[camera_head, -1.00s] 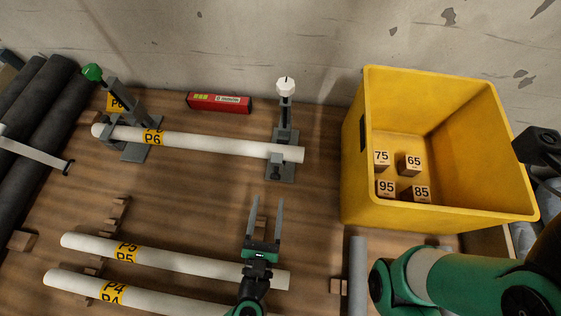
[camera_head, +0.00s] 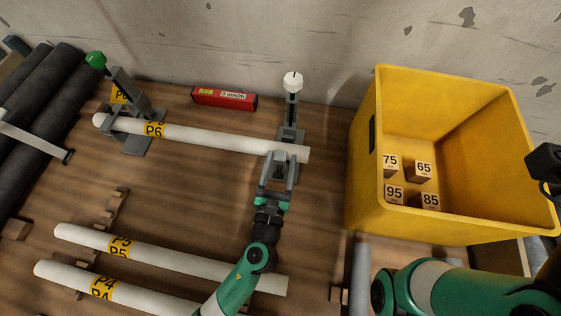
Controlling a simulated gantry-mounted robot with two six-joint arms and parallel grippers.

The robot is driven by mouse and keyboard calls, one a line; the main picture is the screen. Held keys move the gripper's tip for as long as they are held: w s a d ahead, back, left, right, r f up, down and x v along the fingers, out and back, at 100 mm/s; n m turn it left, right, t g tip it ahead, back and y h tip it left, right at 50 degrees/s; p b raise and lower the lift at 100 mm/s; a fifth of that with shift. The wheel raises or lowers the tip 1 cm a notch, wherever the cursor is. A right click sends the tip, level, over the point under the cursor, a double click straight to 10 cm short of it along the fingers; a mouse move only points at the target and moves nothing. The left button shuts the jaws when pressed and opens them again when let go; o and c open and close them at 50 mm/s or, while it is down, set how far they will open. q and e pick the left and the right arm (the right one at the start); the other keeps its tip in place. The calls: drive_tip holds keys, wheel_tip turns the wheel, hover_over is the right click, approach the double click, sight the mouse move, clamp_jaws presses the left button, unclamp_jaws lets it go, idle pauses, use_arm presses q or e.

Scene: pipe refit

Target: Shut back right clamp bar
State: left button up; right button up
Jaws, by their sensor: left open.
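The back right clamp (camera_head: 290,132) has a grey bar (camera_head: 292,108) with a white knob (camera_head: 293,82). The bar stands raised, tilted toward the wall. The white pipe P6 (camera_head: 215,140) lies across this clamp and the back left clamp (camera_head: 135,143), whose bar with the green knob (camera_head: 96,60) is also raised. My left gripper (camera_head: 279,157) is open and empty at the near side of the back right clamp. Its fingers reach to about pipe P6 in the picture; contact cannot be told. My right arm shows at the lower right, but its gripper is out of view.
A yellow bin (camera_head: 363,190) with several numbered blocks stands at right. A red box (camera_head: 225,98) lies near the wall. Pipes P5 (camera_head: 180,260) and P4 (camera_head: 140,295) lie at the front, and dark pipes (camera_head: 45,130) at left. Wood between P6 and P5 is mostly clear.

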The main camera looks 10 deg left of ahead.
use_arm(q)
clamp_jaws()
idle(1.3)
